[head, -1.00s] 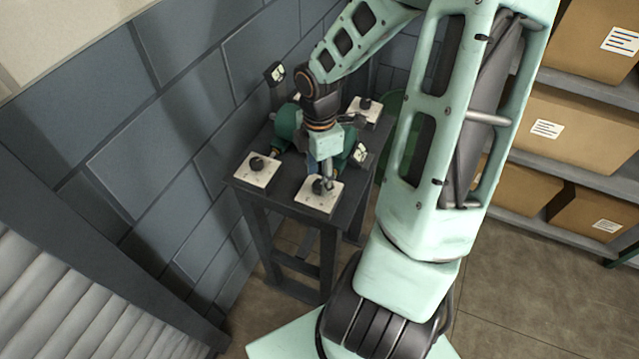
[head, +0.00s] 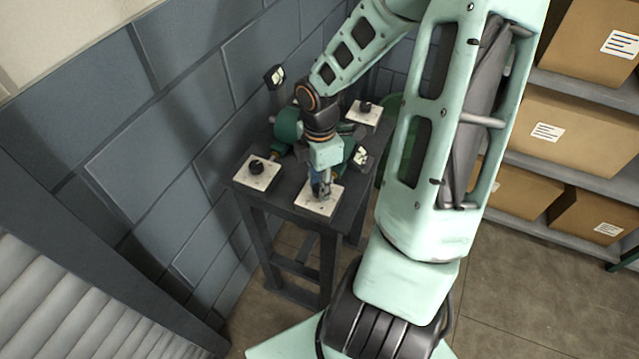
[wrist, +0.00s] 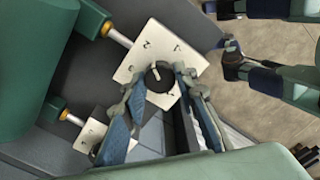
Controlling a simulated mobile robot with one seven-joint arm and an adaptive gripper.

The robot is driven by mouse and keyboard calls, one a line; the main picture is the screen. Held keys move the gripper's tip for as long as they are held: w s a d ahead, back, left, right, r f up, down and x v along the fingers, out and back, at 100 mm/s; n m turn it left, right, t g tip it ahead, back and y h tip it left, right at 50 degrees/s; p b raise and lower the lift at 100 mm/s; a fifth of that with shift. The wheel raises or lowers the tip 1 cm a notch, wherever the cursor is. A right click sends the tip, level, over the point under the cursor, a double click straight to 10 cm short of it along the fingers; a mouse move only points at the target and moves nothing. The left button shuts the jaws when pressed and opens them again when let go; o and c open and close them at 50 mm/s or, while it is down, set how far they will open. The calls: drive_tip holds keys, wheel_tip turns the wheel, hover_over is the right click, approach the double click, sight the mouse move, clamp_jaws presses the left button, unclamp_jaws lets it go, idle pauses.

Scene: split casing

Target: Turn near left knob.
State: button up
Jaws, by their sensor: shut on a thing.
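The dark round knob (wrist: 159,77) with a white pointer line sits on a white marked plate (head: 308,204) at the near corner of the dark table. My gripper (head: 321,191) comes down on this knob from above. In the wrist view its fingers (wrist: 162,88) are on both sides of the knob and shut on it. In the head view the fingers hide most of this knob. A second black knob (head: 257,167) stands on a white plate (head: 262,181) to the left, apart from my gripper. A third black knob (head: 365,107) is at the back right.
Green rounded casing parts (head: 288,124) lie behind my gripper on the dark table (head: 233,184). A small tilted marked plate (head: 276,76) stands at the back. A block wall (head: 140,160) is close on the left; shelves with cardboard boxes (head: 580,130) are at the right.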

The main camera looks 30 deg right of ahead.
drive_tip(key=shift+m, duration=0.3)
drive_tip(key=m, duration=0.2)
drive_tip(key=shift+m, duration=0.4)
drive_tip(key=m, duration=0.3)
drive_tip(key=shift+m, duration=0.3)
drive_tip(key=m+b, duration=0.2)
drive_tip(key=m, duration=0.4)
drive_tip(key=shift+f, duration=0.1)
drive_tip(key=m+b, duration=0.2)
drive_tip(key=m, duration=0.3)
drive_tip(key=shift+m, duration=0.4)
drive_tip(key=m+b, duration=0.1)
drive_tip(key=m, duration=0.3)
drive_tip(key=shift+m, duration=0.4)
drive_tip(key=shift+b, duration=0.3)
